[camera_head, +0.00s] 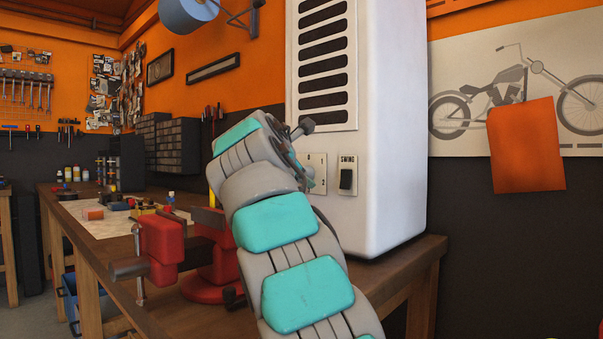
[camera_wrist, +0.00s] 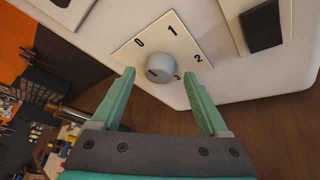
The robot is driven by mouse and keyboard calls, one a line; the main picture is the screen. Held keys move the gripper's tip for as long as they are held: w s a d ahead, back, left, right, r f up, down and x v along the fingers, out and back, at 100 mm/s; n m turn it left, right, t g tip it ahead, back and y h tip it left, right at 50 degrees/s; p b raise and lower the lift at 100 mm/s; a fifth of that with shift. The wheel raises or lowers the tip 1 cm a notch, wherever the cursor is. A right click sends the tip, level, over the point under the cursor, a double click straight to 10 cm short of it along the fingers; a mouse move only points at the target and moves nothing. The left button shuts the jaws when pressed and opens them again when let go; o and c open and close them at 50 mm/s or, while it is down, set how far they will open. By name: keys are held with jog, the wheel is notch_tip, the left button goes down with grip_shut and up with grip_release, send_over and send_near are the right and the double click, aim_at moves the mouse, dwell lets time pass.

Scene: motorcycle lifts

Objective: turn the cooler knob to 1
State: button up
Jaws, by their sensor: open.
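The white cooler (camera_head: 390,130) stands on a wooden bench. In the wrist view its round grey knob (camera_wrist: 162,68) sits on a white plate (camera_wrist: 125,52) marked 0, 1, 2 and 3. A dark mark shows on the knob's lower left face; I cannot tell for sure which number it points to. My gripper (camera_wrist: 158,76) is open, with its green fingertips to the left and right of the knob and no clear contact.
A black SWING switch (camera_head: 347,178) is right of the plate, and also shows in the wrist view (camera_wrist: 262,25). A vent grille (camera_head: 324,60) is above. A red vise (camera_head: 162,240) stands on the wooden bench (camera_head: 190,322) left of my arm.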

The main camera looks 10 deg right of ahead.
jog(key=shift+w+d+f, duration=0.15)
jog(key=shift+w+d, duration=0.15)
jog(key=shift+w, duration=0.1)
jog(key=shift+c, duration=0.4)
grip_shut()
